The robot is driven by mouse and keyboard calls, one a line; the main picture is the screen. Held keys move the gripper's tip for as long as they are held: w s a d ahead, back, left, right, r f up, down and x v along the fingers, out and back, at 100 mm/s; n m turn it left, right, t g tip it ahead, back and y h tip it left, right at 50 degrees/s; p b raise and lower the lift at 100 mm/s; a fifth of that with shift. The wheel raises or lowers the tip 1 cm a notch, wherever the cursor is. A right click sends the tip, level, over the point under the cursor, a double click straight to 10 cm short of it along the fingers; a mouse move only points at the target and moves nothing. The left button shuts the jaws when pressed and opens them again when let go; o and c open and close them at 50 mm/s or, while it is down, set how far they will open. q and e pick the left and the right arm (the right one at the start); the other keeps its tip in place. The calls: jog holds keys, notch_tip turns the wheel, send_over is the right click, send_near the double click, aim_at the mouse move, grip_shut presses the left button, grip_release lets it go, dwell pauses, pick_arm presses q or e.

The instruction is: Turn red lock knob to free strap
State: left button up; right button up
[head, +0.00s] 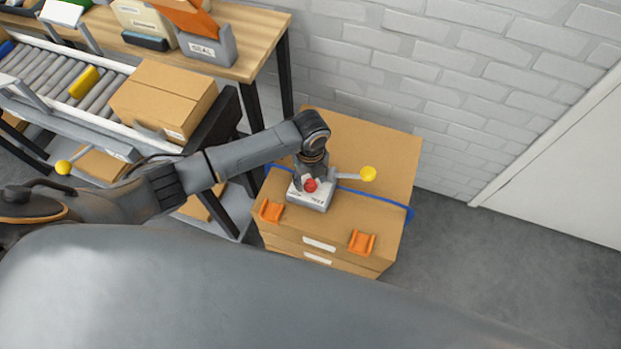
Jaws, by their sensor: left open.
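The red lock knob (311,186) sits on a pale tensioner block (313,201) on top of a cardboard box. A grey lever with a yellow ball (368,173) sticks out to the right of the block. The blue strap (383,200) runs across the box top and passes at the block. My left gripper (310,176) points down at the block, right behind the knob in the picture. Its jaws are open, but the fingers are small and partly hidden, so I cannot tell whether they touch the knob. My right gripper is out of view.
The stacked boxes (388,150) stand on the floor before a white brick wall. Orange corner guards (361,242) sit at the front edge. A roller conveyor (60,75) with a carton (163,98) and a wooden table (258,40) stand at left. Grey floor is clear at right.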

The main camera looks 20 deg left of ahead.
pick_arm(q)
jog(key=shift+f, duration=0.25)
grip_shut()
